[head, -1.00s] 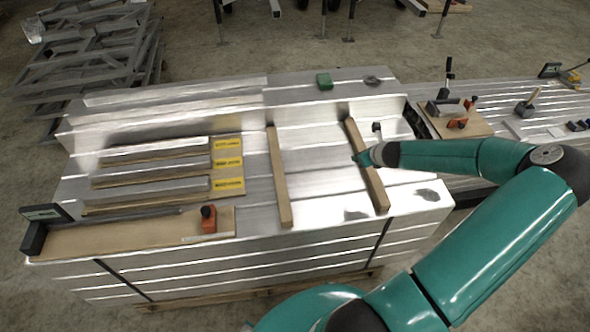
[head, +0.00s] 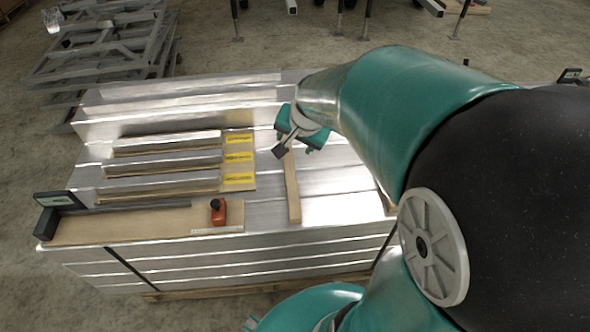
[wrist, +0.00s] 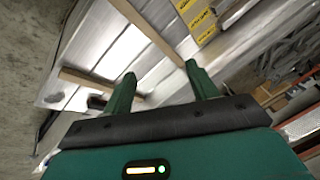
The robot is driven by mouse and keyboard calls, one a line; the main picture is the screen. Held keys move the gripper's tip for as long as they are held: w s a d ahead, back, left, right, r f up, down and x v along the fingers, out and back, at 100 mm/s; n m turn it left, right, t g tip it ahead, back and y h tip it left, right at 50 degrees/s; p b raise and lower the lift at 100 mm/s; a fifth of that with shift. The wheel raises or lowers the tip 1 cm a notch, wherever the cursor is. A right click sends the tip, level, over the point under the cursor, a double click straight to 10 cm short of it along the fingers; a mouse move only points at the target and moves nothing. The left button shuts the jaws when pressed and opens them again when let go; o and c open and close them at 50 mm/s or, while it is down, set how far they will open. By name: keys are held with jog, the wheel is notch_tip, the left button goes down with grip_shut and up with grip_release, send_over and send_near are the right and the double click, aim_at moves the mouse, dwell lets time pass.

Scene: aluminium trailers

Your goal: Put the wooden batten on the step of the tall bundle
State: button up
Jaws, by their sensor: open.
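A wooden batten (head: 293,192) lies front to back across the lower shiny level of the tall bundle (head: 330,180), right of the yellow labels. It also shows in the wrist view (wrist: 147,32). A second batten (wrist: 82,78) lies apart from it in the wrist view; my arm hides most of that one in the head view. My gripper (head: 296,142) is over the far end of the first batten, open and empty. Its two fingers (wrist: 162,88) spread apart in the wrist view with nothing between them. Height above the batten is hard to tell.
Several metal bars on boards with yellow labels (head: 238,157) lie left of the batten. An orange-and-black tool (head: 218,211) sits on a board (head: 130,225) at the front. The raised back level (head: 180,95) stands behind. Grey frames (head: 105,50) are stacked at back left.

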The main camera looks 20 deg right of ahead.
jog(key=s+a+r+n, duration=0.3)
jog(key=s+r+n, duration=0.1)
jog(key=s, duration=0.4)
jog(key=s+a+r+n, duration=0.4)
jog(key=s+r+n, duration=0.1)
jog(key=s, duration=0.2)
jog(key=shift+s+a+r, duration=0.15)
jog(key=shift+s+r, duration=0.1)
jog(key=shift+s, duration=0.15)
